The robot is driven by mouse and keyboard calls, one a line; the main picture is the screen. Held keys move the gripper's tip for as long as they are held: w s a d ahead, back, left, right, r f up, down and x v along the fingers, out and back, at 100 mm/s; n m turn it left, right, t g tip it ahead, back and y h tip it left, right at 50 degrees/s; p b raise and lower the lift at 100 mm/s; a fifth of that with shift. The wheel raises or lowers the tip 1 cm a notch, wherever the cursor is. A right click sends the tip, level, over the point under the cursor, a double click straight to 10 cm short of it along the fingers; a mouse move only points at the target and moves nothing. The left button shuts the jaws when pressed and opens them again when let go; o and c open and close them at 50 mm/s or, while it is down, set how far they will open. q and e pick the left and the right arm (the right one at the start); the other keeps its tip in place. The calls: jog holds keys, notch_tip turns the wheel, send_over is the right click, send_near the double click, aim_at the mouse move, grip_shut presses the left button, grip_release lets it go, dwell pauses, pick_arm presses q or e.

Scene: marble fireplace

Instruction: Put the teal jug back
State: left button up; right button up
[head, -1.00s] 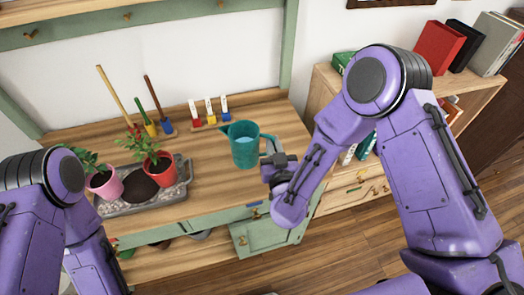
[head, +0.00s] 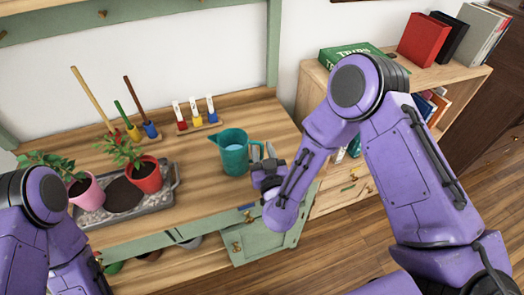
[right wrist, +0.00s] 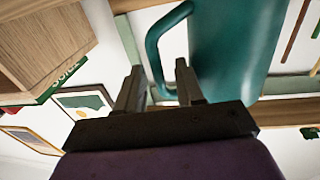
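The teal jug (head: 234,157) stands upright on the wooden top of the green bench, with its spout to the left and its handle to the right. Something light blue shows inside its mouth. My right gripper (head: 264,152) is at the jug's handle side. In the right wrist view the gripper (right wrist: 160,75) has its two fingers apart, and the teal handle (right wrist: 154,50) shows between them with a gap beside it; I cannot tell whether it touches a finger. The jug's body (right wrist: 235,45) fills the upper right there. My left arm comes in at the left, but its gripper is out of sight.
A grey tray (head: 170,192) holds a pink pot (head: 87,192) and a red pot (head: 147,178) with plants. Coloured tools (head: 150,130) and small tagged blocks (head: 196,122) stand behind. A bookcase (head: 430,75) with books is at the right. The bench between tray and jug is clear.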

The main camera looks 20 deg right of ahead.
jog(key=shift+r, duration=0.3)
jog(key=s+a+b, duration=0.1)
jog(key=s+b, duration=0.2)
jog(key=s, duration=0.9)
jog(key=s+d+f+m+g, duration=0.1)
jog(key=s+d+f+g, duration=0.25)
jog(key=f, duration=0.45)
jog(key=s+d+f+m+g, duration=0.15)
jog(key=d+f+g, duration=0.25)
jog(key=f, duration=0.5)
jog(key=s+d+f+m+g+h, duration=0.1)
jog(key=s+d+f+g, duration=0.2)
jog(key=s, duration=0.4)
jog(key=s+d+f+m+g, duration=0.2)
jog(key=s+d+f+g, duration=0.2)
jog(key=s+d+f, duration=0.1)
jog(key=shift+s+f+h, duration=0.35)
jog(key=shift+s+h, duration=0.05)
jog(key=shift+s, duration=0.45)
jog(key=shift+g, duration=0.25)
